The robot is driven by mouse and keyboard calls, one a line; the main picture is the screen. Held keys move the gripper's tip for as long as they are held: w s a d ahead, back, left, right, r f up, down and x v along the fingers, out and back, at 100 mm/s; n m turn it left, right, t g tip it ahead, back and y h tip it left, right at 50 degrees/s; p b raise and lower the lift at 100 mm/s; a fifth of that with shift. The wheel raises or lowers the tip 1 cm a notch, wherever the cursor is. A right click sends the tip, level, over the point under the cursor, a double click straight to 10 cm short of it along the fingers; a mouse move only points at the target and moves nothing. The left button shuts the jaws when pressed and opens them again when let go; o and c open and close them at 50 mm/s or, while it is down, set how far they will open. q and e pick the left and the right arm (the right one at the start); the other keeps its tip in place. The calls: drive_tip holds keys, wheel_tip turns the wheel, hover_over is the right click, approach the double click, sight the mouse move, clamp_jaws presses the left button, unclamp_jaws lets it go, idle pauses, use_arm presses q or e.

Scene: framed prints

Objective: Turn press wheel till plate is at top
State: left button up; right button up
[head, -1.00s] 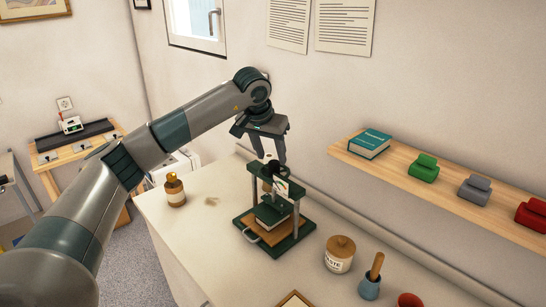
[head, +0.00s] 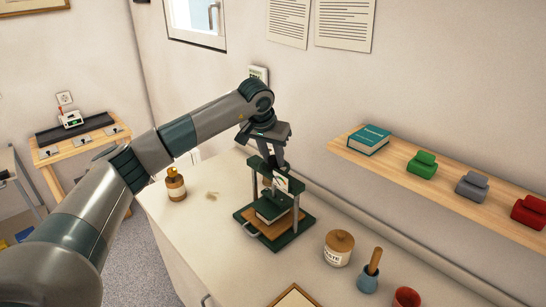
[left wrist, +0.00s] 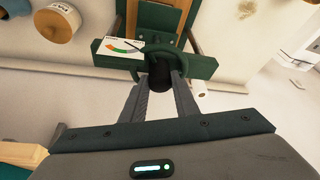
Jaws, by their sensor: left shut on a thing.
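The green book press (head: 297,222) stands on the worktop, with two posts, a top crossbar and a wooden board at its base. Its green plate (head: 270,211) sits low between the posts, just over the board. My left gripper (head: 273,165) points down over the crossbar and mostly hides the press wheel in the head view. In the left wrist view, the fingers (left wrist: 161,84) are shut on the dark middle knob of the press wheel (left wrist: 182,52). A white card with a coloured gauge (left wrist: 122,46) is on the crossbar. My right gripper is out of view.
A brown bottle (head: 175,185) stands left of the press. A lidded paste jar (head: 338,248), a blue pot with a wooden handle (head: 370,275) and a red pot (head: 405,298) stand to the right. A wall shelf (head: 400,170) holds a book and coloured blocks.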

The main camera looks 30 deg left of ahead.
use_arm(q)
drive_tip(key=n+b, duration=0.1)
drive_tip(key=n, duration=0.1)
drive_tip(key=n+y+b, duration=0.1)
drive_tip(key=b, duration=0.1)
drive_tip(key=shift+d+n+y, duration=0.15)
drive_tip(key=shift+n+y, duration=0.15)
drive_tip(key=shift+n, duration=0.1)
drive_tip(key=n+y+b, duration=0.1)
drive_tip(key=n, duration=0.2)
drive_tip(key=shift+w+d+n+g, duration=0.1)
drive_tip(key=shift+n+g, duration=0.2)
drive_tip(key=shift+g, duration=0.1)
drive_tip(key=n, duration=0.1)
drive_tip(key=n+g+y, duration=0.1)
drive_tip(key=n, duration=0.1)
drive_tip(key=shift+w+d+r+n+b, duration=0.1)
drive_tip(key=shift+w+n+b, duration=0.05)
drive_tip(key=shift+n+b, duration=0.2)
drive_tip(key=shift+n+g+y, duration=0.4)
drive_tip(key=shift+n+g, duration=0.1)
drive_tip(key=shift+n, duration=0.85)
drive_tip(key=o, duration=1.1)
drive_tip(key=shift+c, duration=0.2)
